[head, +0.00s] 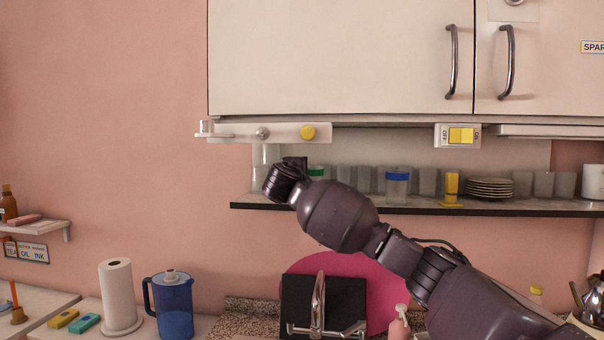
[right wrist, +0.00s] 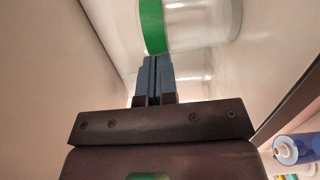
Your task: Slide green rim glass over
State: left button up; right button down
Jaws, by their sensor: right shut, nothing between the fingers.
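The green rim glass (head: 316,172) stands on the shelf under the wall cabinet, mostly hidden behind my right arm in the head view. In the right wrist view the clear glass (right wrist: 205,20) with its green band shows just beyond my fingertips. My right gripper (right wrist: 155,62) is shut and empty, its blue-grey fingers pointing at the glass side. The tips look very close to the glass; I cannot tell whether they touch. In the head view the right wrist is up at the shelf's left part. My left gripper is not in view.
The cabinet (head: 330,60) hangs close above. A blue jug (head: 171,305) and paper roll (head: 119,297) stand on the counter below.

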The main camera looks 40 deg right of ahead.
aim_at(312, 173)
jog(key=shift+d, duration=0.15)
jog(key=shift+s+d, duration=0.1)
jog(key=shift+d, duration=0.3)
jog(key=shift+s+d+p, duration=0.25)
jog(key=shift+d+p, duration=0.05)
jog(key=shift+d, duration=0.8)
jog(key=shift+w+a, duration=0.1)
jog(key=shift+a, duration=0.05)
